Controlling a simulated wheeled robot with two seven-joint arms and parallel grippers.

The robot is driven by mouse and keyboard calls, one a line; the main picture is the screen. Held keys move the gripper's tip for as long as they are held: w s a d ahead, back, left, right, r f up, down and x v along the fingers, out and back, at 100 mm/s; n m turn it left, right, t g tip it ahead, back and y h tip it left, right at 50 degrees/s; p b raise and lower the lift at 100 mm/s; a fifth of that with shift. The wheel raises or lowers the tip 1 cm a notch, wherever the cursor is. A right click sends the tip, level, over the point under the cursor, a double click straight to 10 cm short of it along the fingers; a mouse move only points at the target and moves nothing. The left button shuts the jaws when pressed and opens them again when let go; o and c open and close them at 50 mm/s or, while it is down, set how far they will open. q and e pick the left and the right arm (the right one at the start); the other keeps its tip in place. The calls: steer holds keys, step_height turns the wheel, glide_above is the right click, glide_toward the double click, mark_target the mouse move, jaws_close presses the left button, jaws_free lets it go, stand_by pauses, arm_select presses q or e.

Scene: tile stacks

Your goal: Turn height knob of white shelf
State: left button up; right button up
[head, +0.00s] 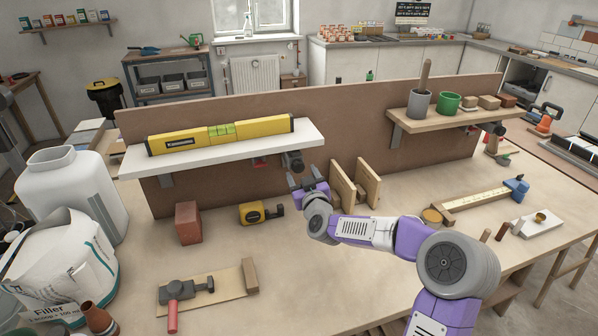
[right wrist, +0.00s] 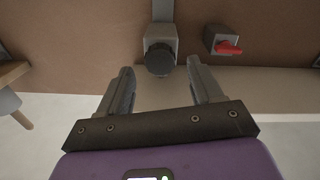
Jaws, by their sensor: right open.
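The white shelf (head: 222,150) is fixed to a brown upright board and carries a yellow spirit level (head: 222,134). A dark round knob (head: 296,166) sits on a grey block under the shelf's right end. In the right wrist view the black knob (right wrist: 160,59) shows on its grey block, just beyond the fingertips and roughly midway between them. My right gripper (head: 307,182) is open and empty, its fingers pointing at the board just below the knob. The fingers (right wrist: 164,82) are apart from the knob. My left gripper is not in view.
A small grey block with a red lever (right wrist: 225,43) is beside the knob. Wooden plates (head: 355,184) stand close to the right of my gripper.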

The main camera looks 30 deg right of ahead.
mark_target(299, 169)
steer(key=shift+x, duration=1.5)
steer(key=c, duration=1.1)
steer(key=shift+o, duration=0.2)
